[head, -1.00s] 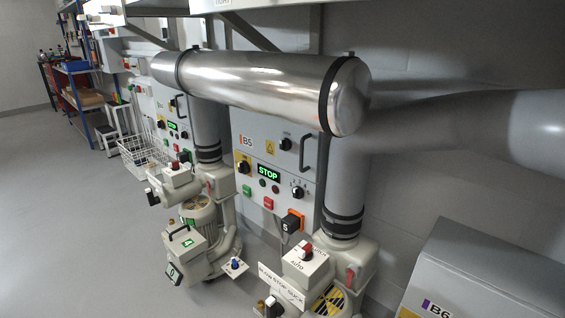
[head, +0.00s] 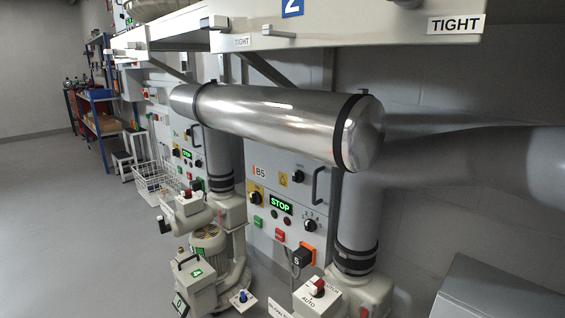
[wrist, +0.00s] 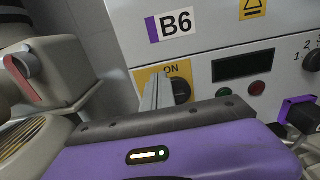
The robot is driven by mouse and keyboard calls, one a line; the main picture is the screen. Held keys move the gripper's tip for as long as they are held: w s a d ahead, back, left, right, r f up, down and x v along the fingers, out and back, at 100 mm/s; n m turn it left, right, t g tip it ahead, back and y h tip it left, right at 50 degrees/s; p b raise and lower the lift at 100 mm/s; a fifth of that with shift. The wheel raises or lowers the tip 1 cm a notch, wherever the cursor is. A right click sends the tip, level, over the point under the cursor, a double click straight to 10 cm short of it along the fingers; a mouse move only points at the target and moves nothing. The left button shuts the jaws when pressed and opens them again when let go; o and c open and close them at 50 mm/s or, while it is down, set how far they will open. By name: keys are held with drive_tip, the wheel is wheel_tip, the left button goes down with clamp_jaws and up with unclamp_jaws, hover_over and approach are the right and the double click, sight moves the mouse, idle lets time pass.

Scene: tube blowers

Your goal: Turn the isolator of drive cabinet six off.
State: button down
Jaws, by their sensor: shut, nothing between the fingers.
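Drive cabinet six, marked B6 (wrist: 174,23), fills the upper right of the wrist view. Its isolator is a black knob (wrist: 181,91) on a yellow plate (wrist: 186,69) with "ON" at the top. My gripper (wrist: 156,88) is shut and empty, its grey fingers in front of the plate, just left of the knob. They hide the plate's middle and part of the knob. I cannot tell whether they touch the knob. In the head view only the cabinet's grey top (head: 490,290) shows at the lower right, and my gripper is out of view.
Cabinet six has a dark display (wrist: 243,65), a green lamp (wrist: 222,92), a red lamp (wrist: 257,88) and a purple-framed connector (wrist: 296,106). A pale blower housing (wrist: 50,70) stands at left. Cabinet B5 (head: 262,172) shows STOP behind a steel tube (head: 280,120).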

drive_tip(key=p+v, duration=0.2)
drive_tip(key=v, duration=0.4)
drive_tip(key=shift+r, duration=0.15)
drive_tip(key=shift+a, duration=0.1)
idle(0.3)
